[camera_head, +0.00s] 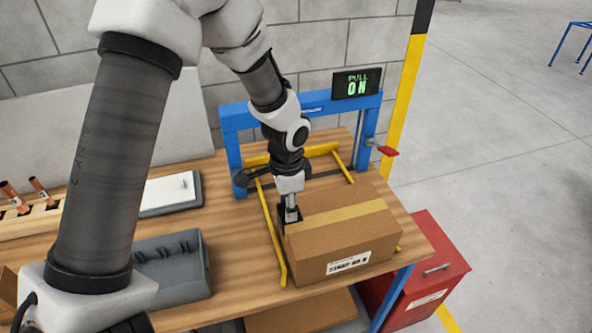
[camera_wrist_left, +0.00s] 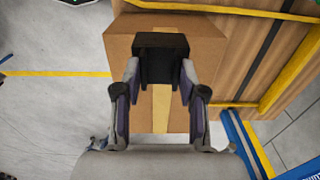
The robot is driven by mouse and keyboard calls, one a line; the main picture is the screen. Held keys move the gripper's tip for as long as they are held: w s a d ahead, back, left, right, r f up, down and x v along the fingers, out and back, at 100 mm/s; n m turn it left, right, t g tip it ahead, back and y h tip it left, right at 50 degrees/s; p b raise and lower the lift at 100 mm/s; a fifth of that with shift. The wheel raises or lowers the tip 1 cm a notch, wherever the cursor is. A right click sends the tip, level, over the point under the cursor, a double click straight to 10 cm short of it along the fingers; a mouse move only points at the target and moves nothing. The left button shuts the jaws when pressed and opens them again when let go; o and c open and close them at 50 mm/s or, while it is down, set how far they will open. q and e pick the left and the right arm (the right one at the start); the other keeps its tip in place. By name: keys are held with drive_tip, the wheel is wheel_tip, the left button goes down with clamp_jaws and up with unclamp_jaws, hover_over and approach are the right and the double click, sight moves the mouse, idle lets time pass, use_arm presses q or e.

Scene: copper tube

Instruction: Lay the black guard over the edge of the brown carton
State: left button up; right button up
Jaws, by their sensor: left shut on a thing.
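The brown carton (camera_head: 343,234) sits on the wooden table between yellow rails, with a tan tape strip along its top and a printed label on its front side. It also shows in the left wrist view (camera_wrist_left: 205,45). My left gripper (camera_head: 290,208) points down at the carton's left top edge. It is shut on the black guard (camera_wrist_left: 160,58), which sits between its two fingers. In the head view the guard (camera_head: 285,219) is small and partly hidden by the fingers, at the carton's left edge by the tape's end. I cannot tell whether it touches the carton. My right gripper is not in view.
A red cabinet (camera_head: 425,270) stands beside the table at right.

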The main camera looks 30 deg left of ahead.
sight(291, 227)
use_arm(q)
drive_tip(key=shift+w+a+f+b, duration=0.2)
drive_tip(key=shift+w+f, duration=0.1)
drive_tip(key=shift+f, duration=0.15)
drive_tip(key=shift+w+a+f+b, duration=0.2)
drive_tip(key=shift+w+f, duration=0.1)
drive_tip(key=shift+f, duration=0.1)
drive_tip(key=shift+w+f+b, duration=0.15)
drive_tip(key=shift+f+b, duration=0.2)
drive_tip(key=shift+f, duration=0.05)
drive_tip(key=shift+s+d+f+b, duration=0.25)
drive_tip(key=shift+s+f+b, duration=0.25)
drive_tip(key=shift+f+b, duration=0.4)
drive_tip(key=shift+w+f+b, duration=0.1)
drive_tip(key=shift+f+b, duration=0.5)
drive_tip(key=shift+b, duration=0.2)
drive_tip(key=shift+w+a+f, duration=0.1)
drive_tip(key=shift+w+f, duration=0.05)
drive_tip(key=shift+f, duration=0.05)
drive_tip(key=shift+w+f, duration=0.2)
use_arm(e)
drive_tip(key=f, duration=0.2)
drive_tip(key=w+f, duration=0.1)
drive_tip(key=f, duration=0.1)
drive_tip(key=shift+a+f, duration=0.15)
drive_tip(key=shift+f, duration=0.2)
use_arm(q)
drive_tip(key=shift+s, duration=0.15)
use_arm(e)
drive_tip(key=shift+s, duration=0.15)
